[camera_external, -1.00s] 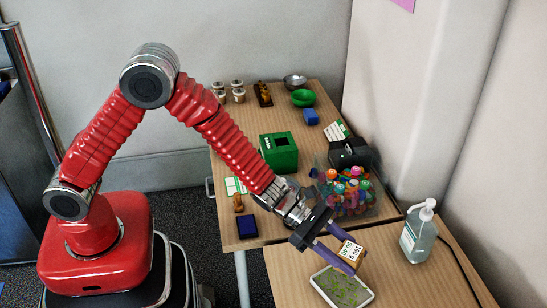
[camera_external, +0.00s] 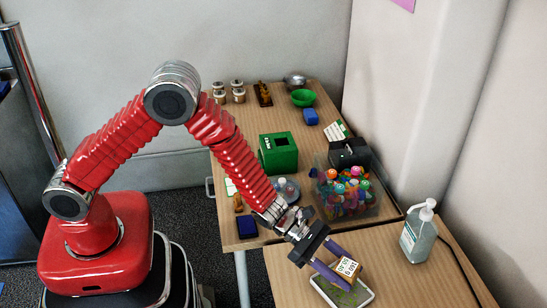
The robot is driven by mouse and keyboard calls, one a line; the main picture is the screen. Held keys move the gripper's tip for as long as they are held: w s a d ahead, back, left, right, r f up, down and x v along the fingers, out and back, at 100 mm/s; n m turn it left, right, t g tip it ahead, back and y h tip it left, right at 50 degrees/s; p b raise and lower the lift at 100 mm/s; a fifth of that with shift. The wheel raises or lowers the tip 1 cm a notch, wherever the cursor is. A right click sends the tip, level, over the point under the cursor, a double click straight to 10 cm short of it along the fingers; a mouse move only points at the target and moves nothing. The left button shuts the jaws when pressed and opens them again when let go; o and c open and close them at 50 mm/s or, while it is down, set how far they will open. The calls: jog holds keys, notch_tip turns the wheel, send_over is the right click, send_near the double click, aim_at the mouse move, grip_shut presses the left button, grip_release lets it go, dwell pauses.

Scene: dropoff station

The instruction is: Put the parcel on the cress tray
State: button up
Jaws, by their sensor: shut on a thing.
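The parcel (camera_external: 348,267) is a small brown box with a white printed label. My gripper (camera_external: 339,268) is shut on it, with the purple fingers at its sides. The cress tray (camera_external: 360,298) is a white-rimmed tray with green inside, on the near table. The parcel is over the tray's upper part and hides some of it. I cannot tell whether the parcel touches the tray.
A hand sanitizer bottle (camera_external: 419,232) stands on the near table, right of the tray. A clear bin of colourful bottles (camera_external: 347,194), a green box (camera_external: 278,153) and a blue block (camera_external: 247,227) are on the far table. Table space right of the tray is free.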

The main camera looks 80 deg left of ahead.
jog(key=shift+f, duration=1.7)
jog(key=o, duration=1.1)
jog(key=shift+f, duration=0.1)
jog(key=shift+a, duration=0.1)
jog(key=shift+s+a+r, duration=0.2)
jog(key=shift+s+r, duration=0.05)
jog(key=shift+r, duration=0.05)
jog(key=v, duration=1.1)
jog(key=shift+s+a, duration=0.1)
jog(key=shift+s, duration=0.05)
